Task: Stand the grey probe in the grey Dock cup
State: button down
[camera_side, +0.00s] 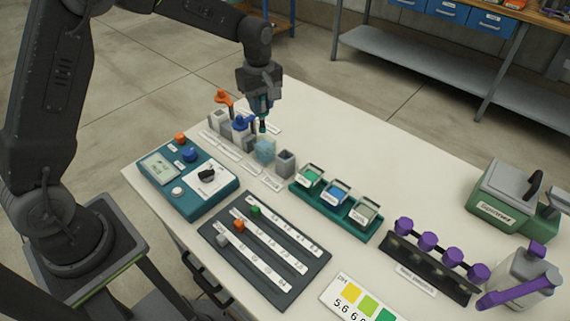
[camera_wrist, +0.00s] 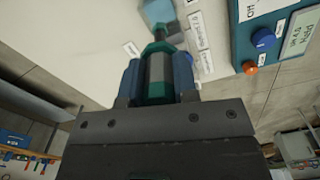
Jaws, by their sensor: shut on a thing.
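My gripper (camera_side: 262,104) is shut on the grey probe, which also shows between the blue-grey fingers in the wrist view (camera_wrist: 157,72). The probe hangs about upright, with its narrow lower end (camera_side: 262,127) pointing down. That end appears above or just behind a light blue cup (camera_side: 264,150); the exact gap is hard to tell. The light blue cup also shows past the probe tip in the wrist view (camera_wrist: 158,12). A grey cup (camera_side: 286,162) stands to its right and looks empty. The cup labels are too small to read, so I cannot confirm which is Dock.
An orange probe (camera_side: 222,97) and a blue probe (camera_side: 240,123) stand in cups left of the light blue one. A teal control box (camera_side: 176,196) is in front. A green tray with lidded boxes (camera_side: 336,207) is to the right. The table behind the cups is clear.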

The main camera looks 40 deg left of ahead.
dwell(0.3)
jog(key=d, duration=0.8)
notch_tip(320, 180, down, 9)
dwell(0.5)
jog(key=c, duration=0.8)
grip_release()
jog(key=shift+r, duration=0.1)
